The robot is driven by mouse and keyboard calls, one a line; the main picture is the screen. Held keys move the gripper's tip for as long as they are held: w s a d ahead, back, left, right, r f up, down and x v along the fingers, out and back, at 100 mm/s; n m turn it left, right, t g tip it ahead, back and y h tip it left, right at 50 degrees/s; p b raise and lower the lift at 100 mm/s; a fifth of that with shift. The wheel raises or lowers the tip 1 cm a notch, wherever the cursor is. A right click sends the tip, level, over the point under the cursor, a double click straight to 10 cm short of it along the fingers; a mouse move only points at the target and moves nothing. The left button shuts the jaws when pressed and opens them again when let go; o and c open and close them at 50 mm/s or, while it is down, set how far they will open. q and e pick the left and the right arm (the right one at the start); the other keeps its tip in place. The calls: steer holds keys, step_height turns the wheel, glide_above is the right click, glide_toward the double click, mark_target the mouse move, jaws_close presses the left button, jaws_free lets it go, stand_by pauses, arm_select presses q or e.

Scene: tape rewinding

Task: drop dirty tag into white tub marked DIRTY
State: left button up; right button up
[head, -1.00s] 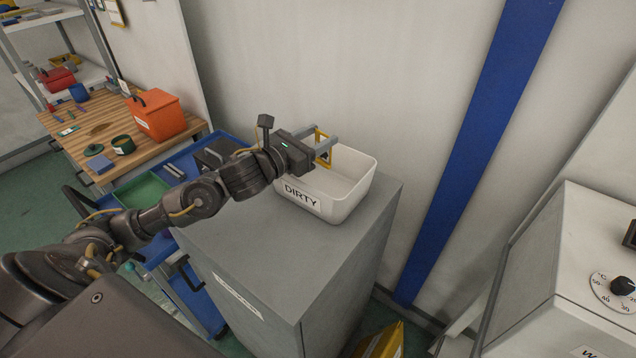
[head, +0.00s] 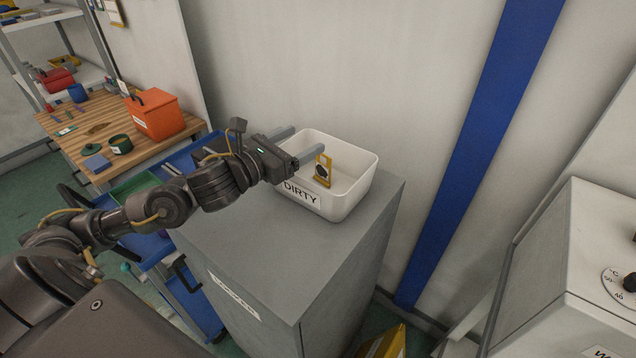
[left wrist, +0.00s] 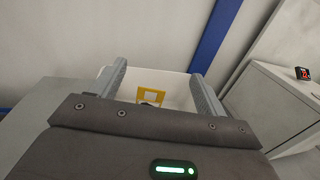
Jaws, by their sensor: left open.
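The white tub (head: 352,197) with a DIRTY label on its front stands on a grey cabinet. The yellow tag (head: 324,164) with a dark round mark is inside the tub, apart from my fingers and tilted upright; whether it touches the floor or wall I cannot tell. My left gripper (head: 301,144) is open and empty over the tub's left side. In the left wrist view, the tag (left wrist: 151,95) shows between the two spread fingers (left wrist: 158,82), with the tub (left wrist: 176,82) around it. Its lower part is hidden by my gripper body. My right gripper is not in view.
The grey cabinet top (head: 260,262) is clear in front of the tub. A blue cart (head: 205,300) and a wooden bench (head: 95,124) with an orange box (head: 155,116) stand left. A white machine (head: 560,270) stands right.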

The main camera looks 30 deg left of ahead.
arm_select(q)
steer(key=shift+s+a+f+b, duration=0.2)
steer(key=shift+s+f+b, duration=0.05)
steer(key=shift+s, duration=0.35)
steer(key=shift+s+a+f+b, duration=0.2)
steer(key=shift+s+b, duration=0.05)
steer(key=shift+s, duration=0.35)
steer(key=shift+s+a+r+p, duration=0.15)
steer(key=shift+s+p, duration=0.2)
steer(key=shift+s, duration=0.1)
steer(key=shift+s+a+r+p, duration=0.15)
steer(key=shift+s+r+p, duration=0.05)
steer(key=shift+s+p, duration=0.25)
steer(key=shift+s+a+r+p, duration=0.15)
steer(key=shift+s+p, duration=0.15)
steer(key=shift+s, duration=0.15)
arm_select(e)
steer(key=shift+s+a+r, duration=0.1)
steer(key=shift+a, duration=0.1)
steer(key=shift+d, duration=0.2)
